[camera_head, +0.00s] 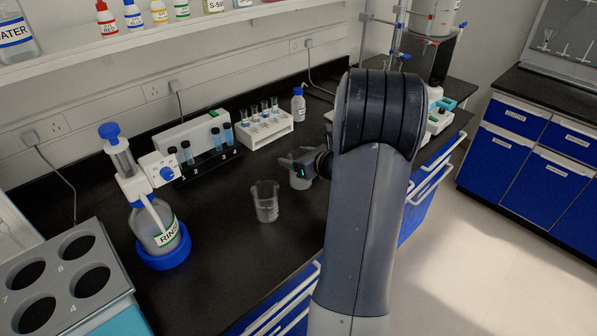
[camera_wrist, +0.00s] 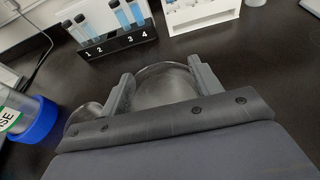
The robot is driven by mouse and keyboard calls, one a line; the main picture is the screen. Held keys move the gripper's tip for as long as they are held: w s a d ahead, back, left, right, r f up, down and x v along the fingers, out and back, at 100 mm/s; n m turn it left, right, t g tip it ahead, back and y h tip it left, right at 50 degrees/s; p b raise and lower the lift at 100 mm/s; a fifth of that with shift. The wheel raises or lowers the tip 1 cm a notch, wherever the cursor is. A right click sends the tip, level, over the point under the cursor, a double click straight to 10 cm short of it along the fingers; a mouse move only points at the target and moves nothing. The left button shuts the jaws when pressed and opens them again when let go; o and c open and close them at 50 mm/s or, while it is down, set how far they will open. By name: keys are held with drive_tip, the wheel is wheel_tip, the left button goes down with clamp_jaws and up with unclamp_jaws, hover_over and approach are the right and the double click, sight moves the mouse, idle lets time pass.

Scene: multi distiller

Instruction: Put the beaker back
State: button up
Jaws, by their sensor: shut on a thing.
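My gripper (camera_head: 303,163) is over the black bench and is shut on a clear glass beaker (camera_head: 299,181). In the wrist view, this beaker (camera_wrist: 166,88) sits between the two grey fingers, its round rim toward the rack. My arm hides part of it in the head view, and I cannot tell whether its base touches the bench. A second clear beaker (camera_head: 266,203) stands upright on the bench, left of and nearer than the held one. It also shows in the wrist view (camera_wrist: 84,113), just outside the left finger.
A numbered black rack (camera_head: 207,163) with blue tubes and a white tube rack (camera_head: 265,130) stand behind. A rinse bottle (camera_head: 160,228) in a blue ring and a grey block with round holes (camera_head: 62,270) are at left.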

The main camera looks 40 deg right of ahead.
drive_tip(key=shift+f, duration=2.05)
drive_tip(key=shift+f, duration=0.2)
drive_tip(key=o, duration=1.1)
drive_tip(key=shift+r, duration=0.25)
drive_tip(key=v, duration=1.2)
drive_tip(key=shift+f+b, duration=0.1)
drive_tip(key=shift+b, duration=0.3)
